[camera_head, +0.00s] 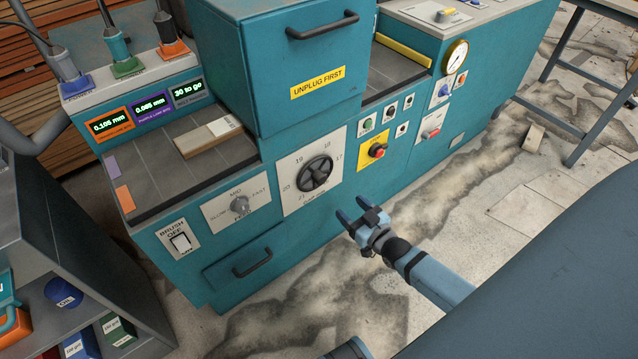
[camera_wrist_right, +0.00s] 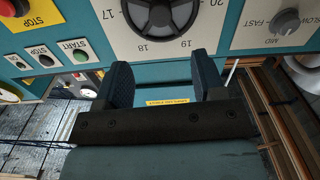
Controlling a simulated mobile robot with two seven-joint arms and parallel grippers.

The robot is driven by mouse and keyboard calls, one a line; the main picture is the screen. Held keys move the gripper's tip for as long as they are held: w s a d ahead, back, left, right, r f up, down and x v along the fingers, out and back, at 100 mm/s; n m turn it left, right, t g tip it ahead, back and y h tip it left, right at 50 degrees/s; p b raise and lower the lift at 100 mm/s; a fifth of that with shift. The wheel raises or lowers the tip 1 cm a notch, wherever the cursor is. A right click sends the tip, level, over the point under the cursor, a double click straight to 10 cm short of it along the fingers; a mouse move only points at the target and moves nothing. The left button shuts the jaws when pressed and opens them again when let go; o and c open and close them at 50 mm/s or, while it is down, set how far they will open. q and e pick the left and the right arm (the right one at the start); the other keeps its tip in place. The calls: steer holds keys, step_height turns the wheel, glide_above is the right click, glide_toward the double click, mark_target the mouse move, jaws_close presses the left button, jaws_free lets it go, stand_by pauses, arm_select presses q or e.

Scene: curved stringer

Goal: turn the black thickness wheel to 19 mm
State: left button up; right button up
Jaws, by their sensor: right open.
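The black thickness wheel (camera_head: 315,173) is a round spoked handwheel on a white plate (camera_head: 291,207) with numbers around it, on the front of the teal machine. In the right wrist view the wheel (camera_wrist_right: 160,14) is cut off by the top edge, with 18, 19 and 20 printed near its rim. I cannot make out which number the wheel is set to. My right gripper (camera_head: 361,217) is open and empty, in front of the machine, below and to the right of the wheel and apart from it. Its two dark fingers (camera_wrist_right: 165,84) show in the wrist view. My left gripper is not in view.
Left of the wheel are a SLOW-MID-FAST knob (camera_head: 239,205) and a brush switch (camera_head: 180,242). A yellow-backed red knob (camera_head: 377,150) sits to its right. A drawer handle (camera_head: 252,263) projects below. Small displays (camera_head: 148,107) stand upper left. Floor in front is open.

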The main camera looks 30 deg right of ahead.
mark_target(323, 181)
arm_select(q)
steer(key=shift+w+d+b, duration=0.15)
steer(key=shift+b, duration=0.8)
arm_select(e)
steer(key=w, duration=0.8)
steer(key=w+a, duration=0.1)
steer(key=w, duration=0.3)
steer(key=shift+w, duration=0.3)
steer(key=shift+c, duration=0.4)
steer(key=c, duration=0.8)
steer(key=shift+c, duration=0.2)
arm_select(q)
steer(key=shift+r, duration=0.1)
arm_select(e)
steer(key=shift+n, duration=0.3)
